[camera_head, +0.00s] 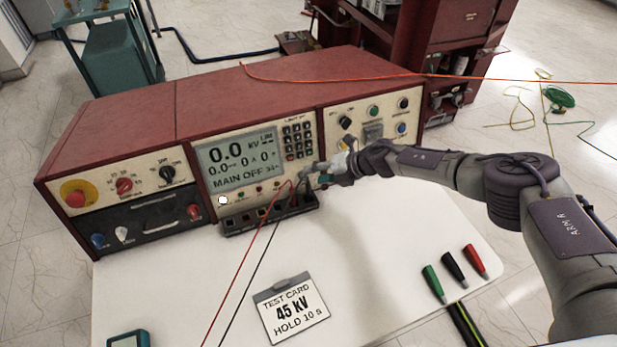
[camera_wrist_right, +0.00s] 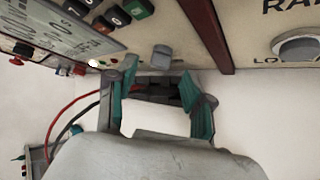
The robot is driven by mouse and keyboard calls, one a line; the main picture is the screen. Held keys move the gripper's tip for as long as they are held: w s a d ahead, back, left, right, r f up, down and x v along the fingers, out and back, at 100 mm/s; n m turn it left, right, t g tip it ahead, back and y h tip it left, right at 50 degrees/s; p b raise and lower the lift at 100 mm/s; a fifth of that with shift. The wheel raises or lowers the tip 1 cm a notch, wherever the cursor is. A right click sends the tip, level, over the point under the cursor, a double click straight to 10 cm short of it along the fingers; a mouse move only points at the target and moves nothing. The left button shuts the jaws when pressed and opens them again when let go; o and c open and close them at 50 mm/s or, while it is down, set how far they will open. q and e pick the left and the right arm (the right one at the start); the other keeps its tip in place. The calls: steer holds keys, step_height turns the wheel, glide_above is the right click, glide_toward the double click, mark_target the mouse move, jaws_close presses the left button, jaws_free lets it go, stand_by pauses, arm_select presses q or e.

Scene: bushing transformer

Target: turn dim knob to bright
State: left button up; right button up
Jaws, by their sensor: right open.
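A small grey knob (camera_wrist_right: 162,57) sits on the lower edge of the console panel in the right wrist view, below the keypad; I cannot read a label on it, so I cannot confirm it is the dim knob. My right gripper (camera_wrist_right: 160,82) is open, with its teal fingers spread below the knob and nothing visibly held between them. In the head view my right gripper (camera_head: 322,169) is at the console's front, just right of the keypad's lower end, and hides that part of the panel. My left gripper is not in view.
The console display (camera_head: 239,161) reads 0.0 kV and MAIN OFF. Red and black leads run from the terminal strip (camera_head: 240,226) across the white table (camera_head: 370,260). A test card (camera_head: 291,308) and three coloured plugs (camera_head: 454,267) lie there. A larger range knob (camera_wrist_right: 297,48) is at the right.

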mark_target(306, 177)
steer(key=shift+b+x, duration=0.35)
steer(key=shift+x, duration=1.45)
steer(key=shift+c, duration=0.3)
steer(key=shift+f, duration=0.1)
jaws_close()
